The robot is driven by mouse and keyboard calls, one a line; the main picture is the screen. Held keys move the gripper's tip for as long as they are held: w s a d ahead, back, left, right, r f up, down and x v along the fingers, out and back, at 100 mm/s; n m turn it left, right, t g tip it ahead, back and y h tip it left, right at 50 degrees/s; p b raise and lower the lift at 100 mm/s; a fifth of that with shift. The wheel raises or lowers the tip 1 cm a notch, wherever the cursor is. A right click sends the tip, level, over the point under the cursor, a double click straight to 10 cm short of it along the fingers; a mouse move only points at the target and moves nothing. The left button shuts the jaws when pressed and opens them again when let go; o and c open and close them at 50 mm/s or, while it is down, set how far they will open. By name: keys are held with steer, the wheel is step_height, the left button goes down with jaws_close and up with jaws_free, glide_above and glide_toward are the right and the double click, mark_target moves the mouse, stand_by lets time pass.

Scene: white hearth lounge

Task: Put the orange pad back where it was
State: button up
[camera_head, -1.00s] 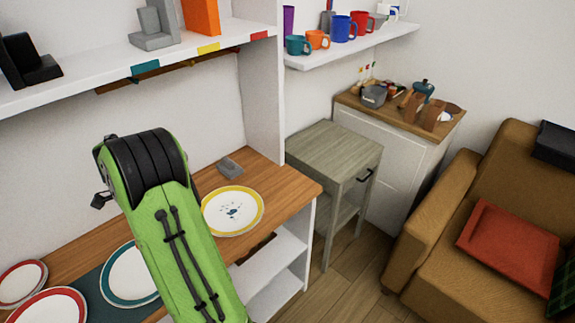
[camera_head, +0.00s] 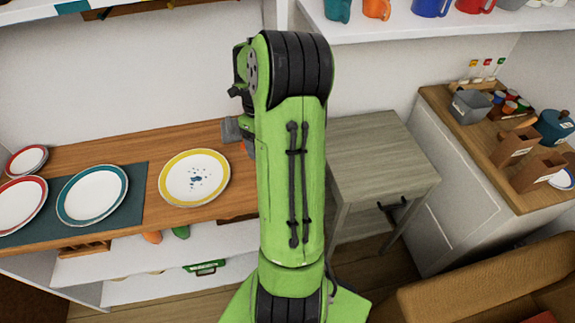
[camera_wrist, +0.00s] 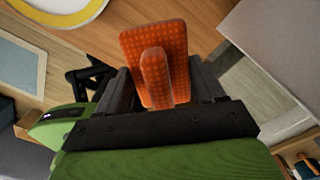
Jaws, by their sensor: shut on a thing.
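The orange pad (camera_wrist: 172,45) shows in the wrist view as a dotted flat piece with a raised, rounded grip in the middle. My gripper (camera_wrist: 158,90) is shut on it, with the dark fingers on either side of the grip. The wooden counter (camera_wrist: 110,30) lies beyond the pad in the wrist view; I cannot tell whether the pad touches anything.
A yellow-rimmed plate (camera_head: 194,178) lies on the counter left of my arm. A grey-green side table (camera_head: 380,160) stands right of it, its top clear. A white cabinet (camera_head: 455,190) with small items stands farther right. A shelf with mugs (camera_head: 432,6) hangs above.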

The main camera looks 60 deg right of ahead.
step_height(320, 180, down, 10)
steer(key=b, duration=0.2)
steer(key=shift+b, duration=0.4)
steer(key=shift+a+f, duration=0.1)
steer(key=shift+f, duration=0.1)
steer(key=o, duration=1.1)
